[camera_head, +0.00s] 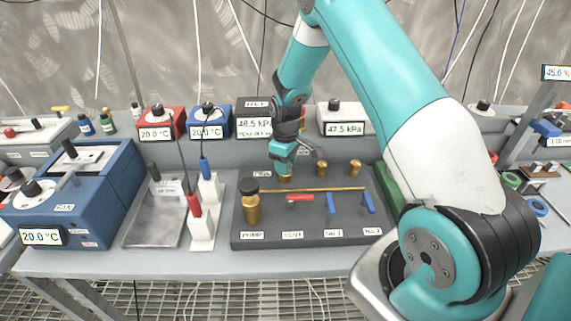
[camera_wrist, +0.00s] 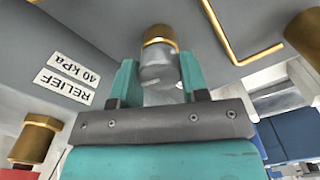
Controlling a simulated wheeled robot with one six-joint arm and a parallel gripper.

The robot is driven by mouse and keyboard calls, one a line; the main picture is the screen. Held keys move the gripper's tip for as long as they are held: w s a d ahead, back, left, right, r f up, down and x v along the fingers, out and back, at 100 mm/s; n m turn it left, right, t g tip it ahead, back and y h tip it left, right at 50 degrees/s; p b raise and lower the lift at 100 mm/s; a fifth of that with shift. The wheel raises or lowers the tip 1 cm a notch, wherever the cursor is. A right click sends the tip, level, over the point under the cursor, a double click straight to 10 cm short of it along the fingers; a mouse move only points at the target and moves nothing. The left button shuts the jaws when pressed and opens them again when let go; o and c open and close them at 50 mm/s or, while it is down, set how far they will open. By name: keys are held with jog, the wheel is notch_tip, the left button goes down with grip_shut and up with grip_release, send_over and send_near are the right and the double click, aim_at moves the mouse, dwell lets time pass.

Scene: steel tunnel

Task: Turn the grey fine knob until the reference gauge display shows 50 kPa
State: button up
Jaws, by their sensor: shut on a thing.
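The grey fine knob (camera_wrist: 158,68) is a short grey cylinder with a brass collar, seen in the wrist view between the teal fingers of my gripper (camera_wrist: 157,78). The fingers are shut on its sides. In the head view my gripper (camera_head: 284,168) points down at the back left of the dark manifold panel (camera_head: 305,226) and hides most of the knob. Behind it, a dark box carries a display (camera_head: 254,126) that reads about 48.5 kPa, with a smaller second line I cannot read. A white box to the right has a display (camera_head: 345,129) reading about 47.5 kPa. I cannot tell from their labels which is the reference gauge.
A brass pump (camera_head: 251,207) with a black cap stands left on the panel. Two brass fittings (camera_head: 322,168) stand right of my gripper. A relief label (camera_wrist: 66,86) reads 40 kPa.

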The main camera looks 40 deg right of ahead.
jog(key=m+b, duration=0.1)
jog(key=m, duration=0.5)
jog(key=shift+m, duration=0.4)
dwell(0.4)
jog(key=o, duration=0.9)
jog(key=shift+o, duration=0.2)
jog(key=shift+r, duration=0.1)
notch_tip(320, 180, up, 17)
jog(key=b, duration=0.2)
jog(key=shift+r, duration=0.15)
